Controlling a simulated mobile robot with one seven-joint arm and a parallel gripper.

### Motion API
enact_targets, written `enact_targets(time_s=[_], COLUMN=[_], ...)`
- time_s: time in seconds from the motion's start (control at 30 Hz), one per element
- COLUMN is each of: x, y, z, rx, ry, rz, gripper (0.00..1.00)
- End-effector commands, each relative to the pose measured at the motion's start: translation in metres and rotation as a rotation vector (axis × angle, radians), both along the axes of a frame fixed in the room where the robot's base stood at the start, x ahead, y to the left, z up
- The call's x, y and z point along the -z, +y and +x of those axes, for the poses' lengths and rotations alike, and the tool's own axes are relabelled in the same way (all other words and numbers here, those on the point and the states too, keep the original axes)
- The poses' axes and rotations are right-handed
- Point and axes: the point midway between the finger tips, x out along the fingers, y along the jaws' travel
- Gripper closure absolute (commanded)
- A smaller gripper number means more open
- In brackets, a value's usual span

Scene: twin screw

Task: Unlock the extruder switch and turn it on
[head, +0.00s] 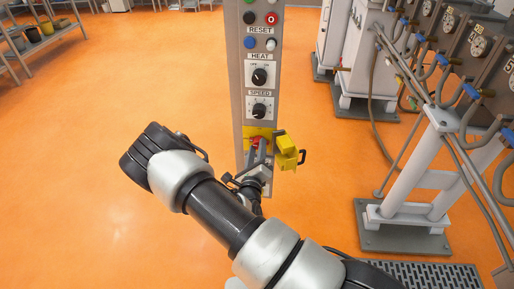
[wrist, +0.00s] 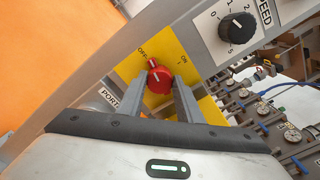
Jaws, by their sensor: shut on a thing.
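The extruder switch is a red knob (wrist: 159,79) on a yellow plate (wrist: 207,112) marked OFF and ON. The knob's pointer end lies near the OFF mark. My gripper (wrist: 164,82) is shut on the red knob, with one finger on each side of it. In the head view the knob (head: 257,141) shows small at the lower part of the panel column, and my gripper (head: 257,150) reaches it from below. A yellow hinged-looking cover (head: 287,153) with a dark loop stands out to the right of the plate, clear of the knob's front.
The grey panel column (head: 238,95) carries buttons, a HEAT dial (head: 260,77) and a SPEED dial (head: 259,110) above the switch. Machines with hoses and gauges (head: 480,45) stand at the right. The orange floor (head: 80,180) at the left is clear.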

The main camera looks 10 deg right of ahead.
Motion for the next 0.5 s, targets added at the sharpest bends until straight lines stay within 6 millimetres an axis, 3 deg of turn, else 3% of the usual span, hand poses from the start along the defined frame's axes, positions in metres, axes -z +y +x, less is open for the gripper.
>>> enact_targets(time_s=[0.5], x=[-0.0022], y=[-0.0017], z=[-0.0012], rx=[0.002], ry=[-0.147], rz=[0.458], gripper=[0.9])
